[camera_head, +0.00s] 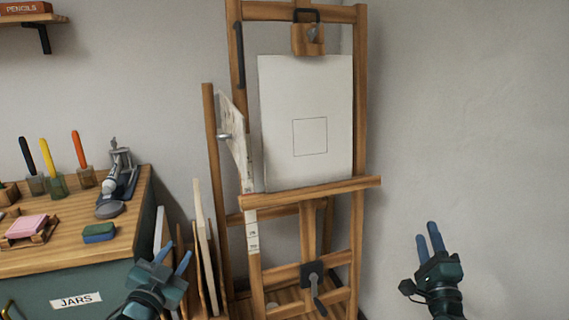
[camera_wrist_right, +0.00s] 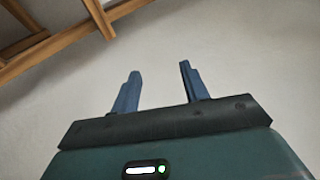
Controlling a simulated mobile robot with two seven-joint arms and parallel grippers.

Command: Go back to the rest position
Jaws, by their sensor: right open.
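My right gripper (camera_head: 430,238) is at the lower right of the head view, in front of the bare wall, pointing up. In the right wrist view its two blue fingers (camera_wrist_right: 157,85) stand apart with nothing between them. My left gripper (camera_head: 172,262) is at the lower left of the head view, in front of the cabinet's right corner. Its blue fingers show with a gap between them, and I see nothing held there. Neither gripper touches the easel (camera_head: 362,130).
The easel holds a white sheet (camera_head: 310,90) with a drawn square. Boards (camera_head: 203,235) lean between cabinet and easel. The right side is clear wall.

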